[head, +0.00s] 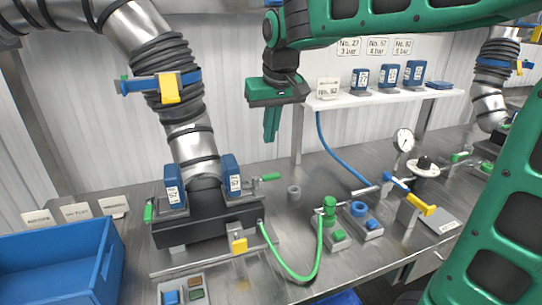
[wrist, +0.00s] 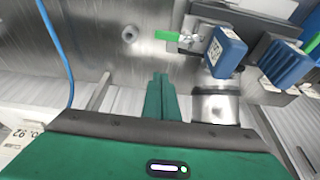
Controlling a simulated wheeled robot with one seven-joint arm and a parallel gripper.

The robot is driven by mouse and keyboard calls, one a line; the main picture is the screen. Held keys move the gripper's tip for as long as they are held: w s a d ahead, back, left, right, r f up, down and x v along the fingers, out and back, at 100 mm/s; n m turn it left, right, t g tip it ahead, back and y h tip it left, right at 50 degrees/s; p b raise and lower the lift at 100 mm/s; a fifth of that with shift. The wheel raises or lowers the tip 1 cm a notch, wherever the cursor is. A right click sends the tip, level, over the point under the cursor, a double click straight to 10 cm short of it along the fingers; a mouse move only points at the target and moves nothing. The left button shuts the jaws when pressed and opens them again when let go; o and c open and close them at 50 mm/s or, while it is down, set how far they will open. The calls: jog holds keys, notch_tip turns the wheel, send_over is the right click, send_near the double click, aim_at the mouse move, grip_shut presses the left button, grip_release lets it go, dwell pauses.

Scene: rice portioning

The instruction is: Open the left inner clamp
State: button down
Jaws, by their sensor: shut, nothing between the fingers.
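The left station's black block (head: 208,222) stands on the bench below a silver duct. A clamp with a green handle (head: 268,177) is on its right, inner side; the handle lies roughly level, pointing right. It also shows in the wrist view (wrist: 178,36), beside a blue box (wrist: 227,50). Another green handle (head: 148,211) stands upright on the block's left side. My gripper (head: 271,140) hangs fingers down above and behind the inner handle, apart from it. Its fingers, also in the wrist view (wrist: 160,78), are shut and empty.
Two blue boxes marked 57 (head: 173,193) (head: 232,175) stand on the block. A green hose (head: 290,268) curves along the front. A small grey cylinder (head: 294,193) stands right of the inner handle. A white shelf (head: 385,97) is behind right; a blue bin (head: 60,262) is front left.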

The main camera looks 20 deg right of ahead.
aim_at(261, 181)
notch_tip(261, 181, down, 9)
jog(key=shift+s, duration=0.4)
dwell(0.4)
jog(key=shift+d, duration=0.15)
